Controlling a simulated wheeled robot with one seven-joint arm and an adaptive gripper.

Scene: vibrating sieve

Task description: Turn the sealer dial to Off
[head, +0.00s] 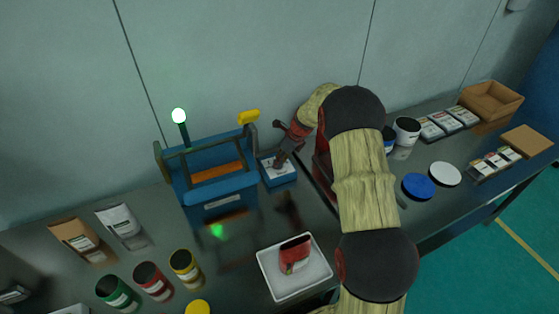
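A small blue box (278,176) with a pale top stands on the dark bench, just right of a larger blue machine (215,180). My gripper (281,161) reaches down over the box top from the right. Its fingers are at or just above a small dark part there, which may be the dial. The fingers cover this part, so its setting cannot be read. Contact and finger opening are too small to tell. The machine has an orange strip, a yellow-ended lever (249,117) and a pole with a lit lamp (179,116).
A white tray (265,270) with a red item (295,252) lies in front. Pouches (120,224) and several jars (151,280) stand left. Lids (419,186), packets and a cardboard box (490,102) are right. My arm crosses the bench and hides its middle right. A wall is behind.

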